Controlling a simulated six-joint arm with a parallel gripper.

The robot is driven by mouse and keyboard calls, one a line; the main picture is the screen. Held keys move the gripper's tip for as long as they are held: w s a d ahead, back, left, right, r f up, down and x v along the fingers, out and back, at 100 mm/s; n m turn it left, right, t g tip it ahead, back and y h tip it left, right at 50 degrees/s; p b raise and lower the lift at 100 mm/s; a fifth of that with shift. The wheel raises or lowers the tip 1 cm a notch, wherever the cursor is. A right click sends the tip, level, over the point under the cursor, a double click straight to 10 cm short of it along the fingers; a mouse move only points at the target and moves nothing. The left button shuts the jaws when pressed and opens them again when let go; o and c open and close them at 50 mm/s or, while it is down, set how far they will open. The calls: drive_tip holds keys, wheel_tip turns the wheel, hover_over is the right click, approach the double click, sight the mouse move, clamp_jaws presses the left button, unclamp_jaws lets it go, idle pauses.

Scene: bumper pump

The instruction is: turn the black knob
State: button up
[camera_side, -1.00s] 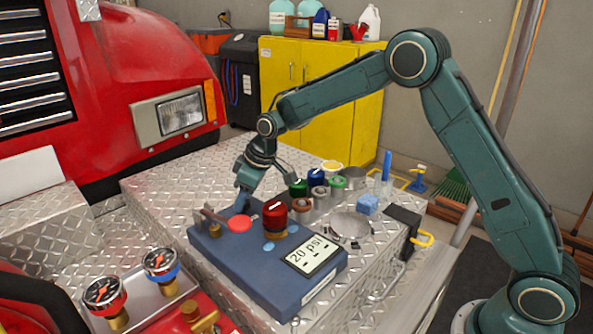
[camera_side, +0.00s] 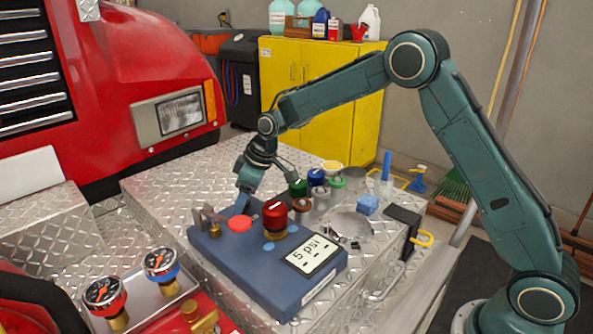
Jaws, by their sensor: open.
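The blue pump panel (camera_side: 225,262) lies on the diamond-plate bumper. I cannot make out a black knob on it; the part behind my gripper is hidden. A red knob (camera_side: 275,217) on a brass base stands near the panel's middle. A flat red button (camera_side: 239,223) lies left of it, and a small lever (camera_side: 197,219) stands at the panel's left end. The display (camera_side: 312,256) reads 5 psi. My gripper (camera_side: 243,207) is open, pointing down at the panel's back edge, behind the red button. Whether it touches anything is unclear.
Behind the panel stand several capped items, including a green one (camera_side: 298,188) and a blue one (camera_side: 316,178), close to my gripper. A blue sponge (camera_side: 367,205) and a round metal dish (camera_side: 350,226) lie to the right. Two gauges (camera_side: 103,291) stand at front left.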

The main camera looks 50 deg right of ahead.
drive_tip(key=shift+r, duration=0.15)
drive_tip(key=v, duration=1.3)
drive_tip(key=shift+s+r, duration=0.15)
drive_tip(key=shift+r, duration=0.1)
drive_tip(key=shift+d, duration=0.1)
drive_tip(key=shift+c, duration=0.2)
idle(0.5)
drive_tip(key=shift+w+a+r+n+g+h, duration=0.15)
drive_tip(key=shift+w+a+n+g+h, duration=0.4)
drive_tip(key=shift+w+n, duration=0.25)
drive_tip(key=shift+w+a+r+n+g+h, duration=0.15)
drive_tip(key=shift+w+a+n+g+h, duration=0.15)
drive_tip(key=shift+w+a+n+g, duration=0.45)
drive_tip(key=shift+w+a+r+n+g+h, duration=0.2)
drive_tip(key=shift+w+a+n+g+h, duration=0.25)
drive_tip(key=shift+w+n, duration=0.35)
drive_tip(key=shift+f, duration=0.15)
wheel_tip(320, 180, down, 14)
drive_tip(key=shift+r, duration=0.25)
